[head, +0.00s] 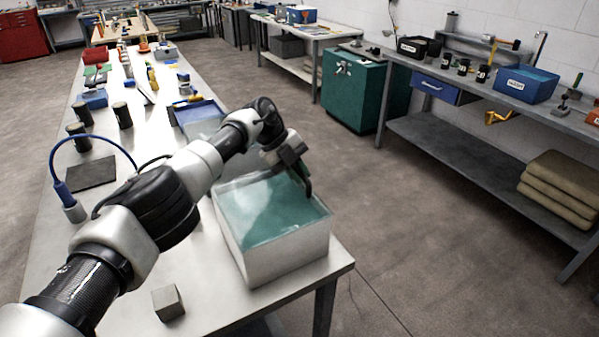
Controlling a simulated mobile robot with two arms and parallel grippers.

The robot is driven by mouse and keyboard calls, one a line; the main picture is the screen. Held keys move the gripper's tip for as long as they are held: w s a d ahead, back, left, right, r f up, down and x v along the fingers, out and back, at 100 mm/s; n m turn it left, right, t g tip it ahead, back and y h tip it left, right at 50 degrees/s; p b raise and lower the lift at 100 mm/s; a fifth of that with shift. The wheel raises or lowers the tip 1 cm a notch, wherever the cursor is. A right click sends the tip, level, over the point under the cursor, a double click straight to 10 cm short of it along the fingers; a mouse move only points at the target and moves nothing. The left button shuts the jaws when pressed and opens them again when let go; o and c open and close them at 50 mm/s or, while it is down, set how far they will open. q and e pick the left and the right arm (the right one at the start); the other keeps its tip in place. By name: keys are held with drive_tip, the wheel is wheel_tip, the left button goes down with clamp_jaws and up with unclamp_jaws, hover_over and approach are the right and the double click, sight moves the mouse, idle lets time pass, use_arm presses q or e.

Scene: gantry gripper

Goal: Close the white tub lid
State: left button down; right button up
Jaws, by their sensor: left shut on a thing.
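The white tub (285,262) stands on the near right end of the long metal table. Its walls are whitish, and teal shows across its top. A pale, glossy, see-through sheet, seemingly the lid (245,212), shows over the teal; I cannot tell how far it is tilted or whether it meets the rim all round. My left gripper (305,188) is at the tub's far right upper edge, fingers pointing down. It is shut on what appears to be the lid's edge; the contact is partly hidden by the dark fingers. My right gripper is not in view.
A small grey block (168,303) lies left of the tub near the table's front. A blue tray (200,112), dark cylinders (122,115) and a black mat (91,174) are farther back. The table edge runs close to the tub's right; open floor lies beyond.

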use_arm(q)
drive_tip(key=c, duration=1.1)
unclamp_jaws()
drive_tip(key=shift+f, duration=0.1)
drive_tip(key=shift+a+r, duration=0.25)
drive_tip(key=shift+b+v, duration=1.05)
drive_tip(key=shift+v, duration=4.15)
drive_tip(key=shift+d, duration=0.3)
